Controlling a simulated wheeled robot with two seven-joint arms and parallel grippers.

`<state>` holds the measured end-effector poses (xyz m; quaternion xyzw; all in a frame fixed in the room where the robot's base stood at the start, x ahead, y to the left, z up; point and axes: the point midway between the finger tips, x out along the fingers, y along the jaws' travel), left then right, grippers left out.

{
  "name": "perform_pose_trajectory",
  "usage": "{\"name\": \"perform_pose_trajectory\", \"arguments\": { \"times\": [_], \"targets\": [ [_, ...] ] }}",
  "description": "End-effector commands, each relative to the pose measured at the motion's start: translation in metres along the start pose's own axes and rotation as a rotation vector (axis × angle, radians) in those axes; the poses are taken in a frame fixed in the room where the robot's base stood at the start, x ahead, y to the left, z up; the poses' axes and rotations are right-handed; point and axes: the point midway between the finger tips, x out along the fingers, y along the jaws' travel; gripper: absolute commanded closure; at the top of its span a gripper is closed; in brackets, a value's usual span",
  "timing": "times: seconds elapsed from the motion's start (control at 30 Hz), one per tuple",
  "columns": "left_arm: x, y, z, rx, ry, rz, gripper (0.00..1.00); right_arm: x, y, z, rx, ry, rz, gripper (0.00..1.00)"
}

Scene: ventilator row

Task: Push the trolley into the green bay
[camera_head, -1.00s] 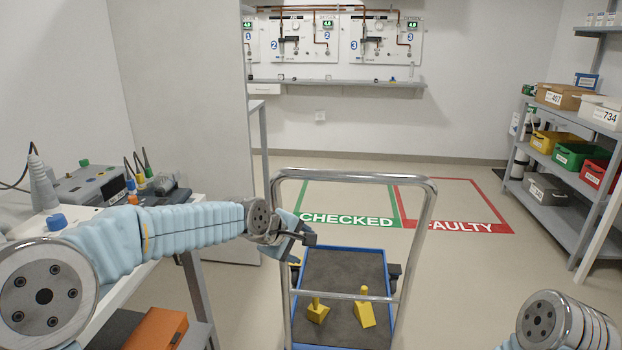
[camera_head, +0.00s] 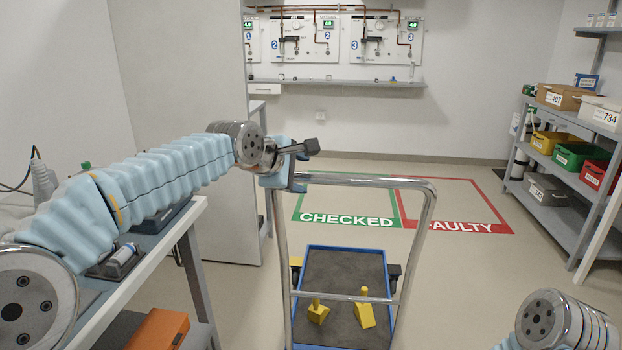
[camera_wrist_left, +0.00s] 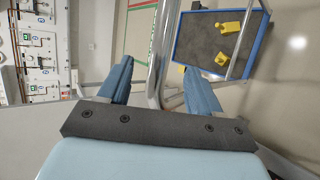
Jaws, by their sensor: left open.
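The trolley (camera_head: 341,252) stands in front of me, with a blue-rimmed dark deck and a tall metal push handle (camera_head: 431,215). Two yellow pieces (camera_head: 364,314) rest on its deck. The green bay (camera_head: 347,219), marked CHECKED, lies on the floor beyond the trolley. My left gripper (camera_head: 300,165) is at the left top corner of the handle, open. In the left wrist view its two blue fingers (camera_wrist_left: 158,88) stand on either side of the handle tube (camera_wrist_left: 165,45), apart from each other. Of my right arm, only a link shows at lower right; its gripper is out of view.
A red bay (camera_head: 458,226) marked FAULTY adjoins the green bay on the right. A shelf rack with bins (camera_head: 570,160) stands at right. A workbench (camera_head: 150,262) and a tall grey panel (camera_head: 185,80) are at left. The floor between trolley and bays is clear.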

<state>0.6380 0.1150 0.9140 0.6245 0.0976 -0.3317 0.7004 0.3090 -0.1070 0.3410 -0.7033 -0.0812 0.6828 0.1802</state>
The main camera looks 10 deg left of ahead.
Motion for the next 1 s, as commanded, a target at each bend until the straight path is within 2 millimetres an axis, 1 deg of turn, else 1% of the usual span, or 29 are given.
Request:
{"name": "perform_pose_trajectory", "arguments": {
  "times": [0.1, 0.3, 0.5, 0.67, 0.93, 1.0],
  "targets": [
    [0.017, 0.000, 0.000, 0.000, -0.001, -0.003, 0.36, -0.002, -0.001, 0.000, 0.000, 0.000, 0.000, 0.57],
    [0.043, 0.000, 0.000, 0.000, 0.000, -0.002, 0.36, -0.006, -0.002, 0.000, -0.001, 0.000, 0.000, 0.57],
    [0.060, 0.000, 0.001, -0.001, -0.001, -0.002, 0.36, -0.008, -0.004, 0.000, -0.001, -0.001, -0.001, 0.57],
    [0.065, 0.000, 0.000, -0.001, -0.001, 0.000, 0.36, -0.009, -0.004, 0.000, -0.001, -0.001, -0.001, 0.57],
    [0.066, 0.000, 0.000, 0.000, 0.000, 0.000, 0.36, -0.009, -0.004, 0.000, -0.001, -0.001, -0.001, 0.57],
    [0.066, 0.000, 0.000, 0.000, 0.000, 0.000, 0.36, -0.009, -0.004, -0.001, -0.006, 0.000, -0.002, 0.47]
  ]
}}
